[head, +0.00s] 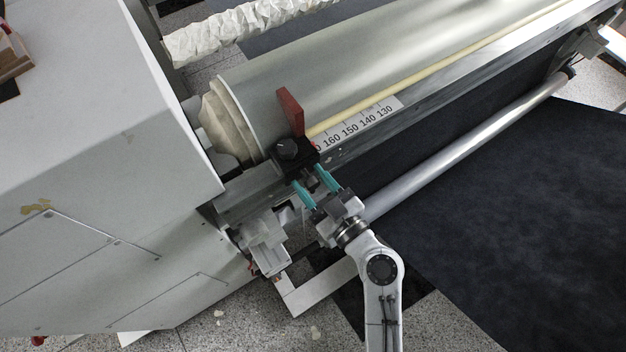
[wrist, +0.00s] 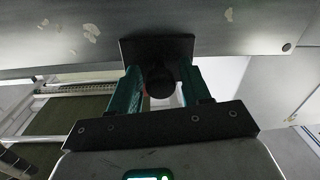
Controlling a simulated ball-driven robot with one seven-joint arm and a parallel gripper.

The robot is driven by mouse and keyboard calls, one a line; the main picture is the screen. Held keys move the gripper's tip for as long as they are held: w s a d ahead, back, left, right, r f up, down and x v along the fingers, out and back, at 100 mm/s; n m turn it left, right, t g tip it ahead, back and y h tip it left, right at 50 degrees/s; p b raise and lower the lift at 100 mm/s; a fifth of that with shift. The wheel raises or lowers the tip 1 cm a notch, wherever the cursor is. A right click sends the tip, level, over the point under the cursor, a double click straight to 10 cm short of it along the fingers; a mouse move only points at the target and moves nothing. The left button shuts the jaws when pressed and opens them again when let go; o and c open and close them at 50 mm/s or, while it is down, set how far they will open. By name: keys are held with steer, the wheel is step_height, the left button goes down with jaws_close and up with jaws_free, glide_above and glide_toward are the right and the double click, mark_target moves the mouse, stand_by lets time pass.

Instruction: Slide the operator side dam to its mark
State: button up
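The side dam is a red upright plate (head: 290,110) on a black block (head: 303,156) with a round black knob (head: 287,149). It stands at the left end of the roller, beside a scale (head: 360,122) reading 130 to 160; the block covers part of the scale. A small red spot shows at the block's edge by the scale. My gripper (head: 309,176) has its teal fingers apart, close in front of the block. In the wrist view the fingers (wrist: 160,88) lie either side of a dark round part (wrist: 160,83) below a black plate (wrist: 157,47); firm contact is not visible.
A grey roller (head: 350,55) and a pale yellow strip (head: 440,70) run toward the upper right. A silver bar (head: 465,145) crosses in front, above dark sheet material (head: 510,220). A large grey machine housing (head: 90,150) fills the left.

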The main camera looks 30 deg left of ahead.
jaws_close()
steer(key=shift+w, duration=0.15)
steer(key=shift+w+d+f+b, duration=0.15)
steer(key=shift+w+b, duration=0.2)
steer(key=shift+b, duration=0.2)
steer(key=w+d+b, duration=0.3)
steer(key=w+b, duration=0.4)
steer(key=w, duration=0.1)
steer(key=shift+w+d+r, duration=0.2)
steer(key=shift+d, duration=0.1)
steer(key=shift+o, duration=1.2)
jaws_free()
